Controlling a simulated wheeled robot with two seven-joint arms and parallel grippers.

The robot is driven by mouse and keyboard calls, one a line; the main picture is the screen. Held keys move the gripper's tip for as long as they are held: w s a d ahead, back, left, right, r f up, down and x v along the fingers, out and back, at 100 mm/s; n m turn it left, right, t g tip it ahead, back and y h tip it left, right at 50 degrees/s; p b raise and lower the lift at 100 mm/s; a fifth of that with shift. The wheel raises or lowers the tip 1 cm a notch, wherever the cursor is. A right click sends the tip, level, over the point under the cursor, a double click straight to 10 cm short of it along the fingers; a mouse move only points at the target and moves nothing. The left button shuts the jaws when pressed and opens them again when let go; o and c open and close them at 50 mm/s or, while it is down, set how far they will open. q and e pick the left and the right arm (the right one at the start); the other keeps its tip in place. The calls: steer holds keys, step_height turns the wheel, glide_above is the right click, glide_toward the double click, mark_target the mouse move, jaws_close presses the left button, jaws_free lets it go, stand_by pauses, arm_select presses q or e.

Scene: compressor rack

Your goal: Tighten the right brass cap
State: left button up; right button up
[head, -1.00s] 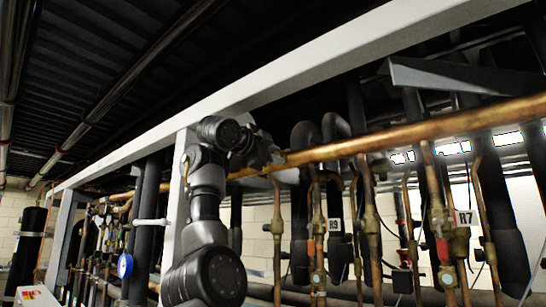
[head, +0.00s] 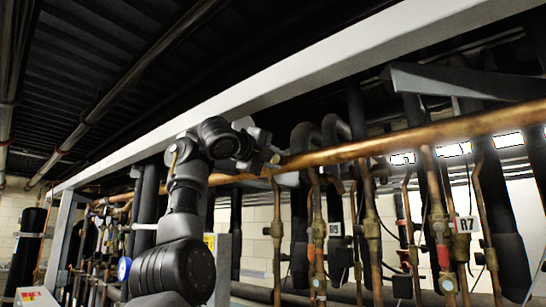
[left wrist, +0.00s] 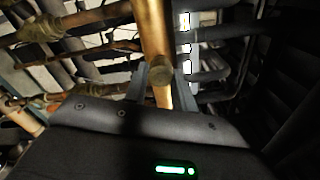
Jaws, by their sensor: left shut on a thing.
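My left gripper (head: 266,153) is up at the long copper pipe (head: 400,137), below the white beam, with its arm coming up from the lower left. I cannot tell from these frames how tight the cap sits. My right gripper is in neither view.
A white beam (head: 300,63) crosses above the arm. Thin copper pipes with brass valves (head: 372,222) and black insulated pipes (head: 303,200) hang close together to the right. A blue-rimmed gauge (head: 124,268) is behind the arm at lower left.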

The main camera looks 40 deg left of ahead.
arm_select(q)
steer(key=shift+s+r+m, duration=0.1)
steer(key=shift+r+m, duration=0.05)
steer(key=shift+m, duration=0.15)
stand_by(0.4)
steer(key=o, duration=0.7)
steer(key=shift+c, duration=0.2)
steer(key=o, duration=0.3)
steer(key=shift+w, duration=0.2)
steer(key=shift+o, duration=0.2)
steer(key=shift+s+f, duration=0.25)
steer(key=shift+s, duration=0.1)
steer(key=s+b, duration=0.5)
steer(key=s, duration=0.5)
